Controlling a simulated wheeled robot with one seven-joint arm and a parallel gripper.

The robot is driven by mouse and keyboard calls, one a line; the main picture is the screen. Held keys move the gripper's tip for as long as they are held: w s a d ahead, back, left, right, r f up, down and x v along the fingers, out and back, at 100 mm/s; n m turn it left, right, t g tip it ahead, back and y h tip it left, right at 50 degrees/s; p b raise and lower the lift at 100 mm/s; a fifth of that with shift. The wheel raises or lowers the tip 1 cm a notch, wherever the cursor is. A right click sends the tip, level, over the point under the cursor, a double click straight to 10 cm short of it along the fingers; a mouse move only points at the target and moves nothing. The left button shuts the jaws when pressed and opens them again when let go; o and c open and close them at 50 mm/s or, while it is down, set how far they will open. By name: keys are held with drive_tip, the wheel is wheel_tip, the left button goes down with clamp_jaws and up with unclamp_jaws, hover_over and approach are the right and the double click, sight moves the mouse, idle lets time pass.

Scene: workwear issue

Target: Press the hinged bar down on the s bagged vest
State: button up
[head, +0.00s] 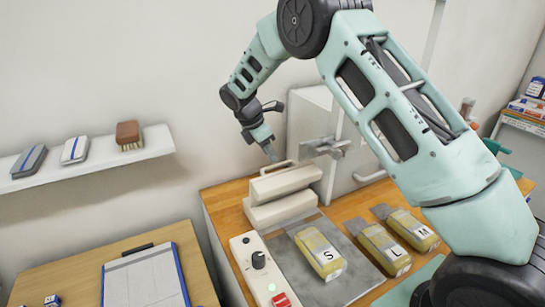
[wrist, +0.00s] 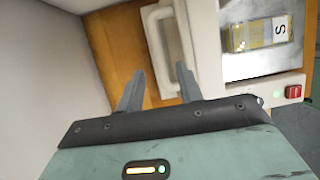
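The S bagged vest (head: 319,253), yellow in a clear bag with a white S label, lies flat on a grey plate (head: 345,262) in front of the white sealing machine. It also shows in the wrist view (wrist: 258,35). The white hinged bar (head: 284,182) is above the machine's base (head: 281,211), with a gap between them. My gripper (head: 271,154) is just above the handle, fingers apart and empty. In the wrist view its fingers (wrist: 158,62) reach toward the handle; contact cannot be told.
Bagged vests L (head: 385,250) and M (head: 412,230) lie to the right of S. A control box (head: 258,268) with a black knob, green light and red switch (wrist: 293,91) is at the front. A clipboard (head: 146,279) lies on the left table.

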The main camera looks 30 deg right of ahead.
drive_tip(key=shift+p+x, duration=0.55)
drive_tip(key=shift+x, duration=1.85)
clamp_jaws()
